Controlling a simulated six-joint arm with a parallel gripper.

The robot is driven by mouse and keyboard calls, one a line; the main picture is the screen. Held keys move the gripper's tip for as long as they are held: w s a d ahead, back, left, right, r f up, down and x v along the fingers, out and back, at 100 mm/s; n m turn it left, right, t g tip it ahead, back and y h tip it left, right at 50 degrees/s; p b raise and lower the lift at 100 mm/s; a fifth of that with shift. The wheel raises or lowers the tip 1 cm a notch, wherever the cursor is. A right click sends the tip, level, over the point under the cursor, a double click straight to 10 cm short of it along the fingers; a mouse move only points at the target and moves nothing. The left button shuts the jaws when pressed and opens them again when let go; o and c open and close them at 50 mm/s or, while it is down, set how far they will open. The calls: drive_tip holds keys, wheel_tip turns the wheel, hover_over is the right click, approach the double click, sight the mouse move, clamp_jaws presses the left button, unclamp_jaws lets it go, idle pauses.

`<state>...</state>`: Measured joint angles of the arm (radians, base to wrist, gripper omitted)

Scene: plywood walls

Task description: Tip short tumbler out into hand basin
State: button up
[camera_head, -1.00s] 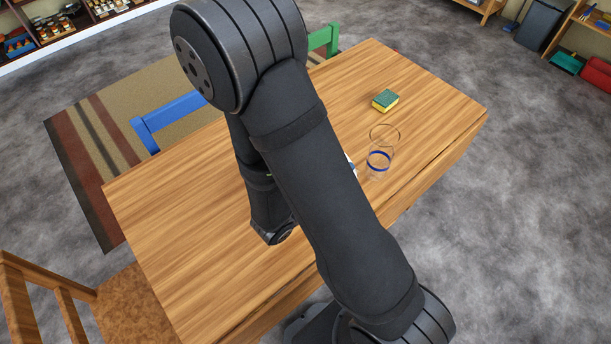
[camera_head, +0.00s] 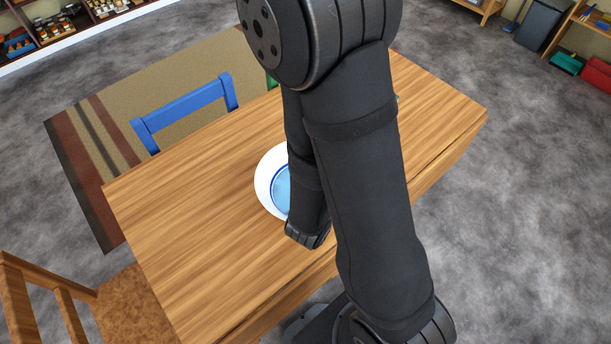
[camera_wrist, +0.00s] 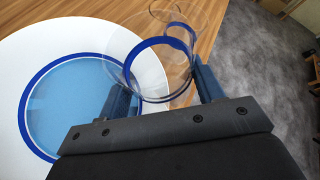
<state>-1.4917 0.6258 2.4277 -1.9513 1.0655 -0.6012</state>
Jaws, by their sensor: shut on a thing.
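My gripper (camera_wrist: 163,80) has its two fingers around a clear tumbler (camera_wrist: 147,56) with a blue band, in the wrist view. Clear outlines and blue bands overlap there, so I cannot tell whether a second glass stands behind or how far the tumbler is tilted. The hand basin lies to the left of the fingers, its wide white rim (camera_wrist: 22,48) around a blue ring and light blue inside. The left finger overlaps the basin's right side. In the head view the basin (camera_head: 263,186) is on the table, partly behind my arm, which hides the gripper and tumbler.
The wooden table (camera_head: 190,210) is bare at left and front. A blue chair (camera_head: 185,104) stands at its far side and a brown wooden chair (camera_head: 45,290) at the near left. My arm hides most of the table's right half.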

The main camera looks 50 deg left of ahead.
drive_tip(key=shift+w+d+r+m+g+y, duration=0.25)
drive_tip(key=shift+d+r+m+y, duration=0.1)
drive_tip(key=shift+d+m, duration=0.15)
drive_tip(key=shift+w+d+r+m+g+y, duration=0.3)
drive_tip(key=shift+d+m+y, duration=0.1)
drive_tip(key=shift+m, duration=0.1)
drive_tip(key=shift+w+d+f+m+g+y, duration=0.25)
drive_tip(key=shift+d+f+m+y, duration=0.15)
drive_tip(key=shift+m, duration=0.1)
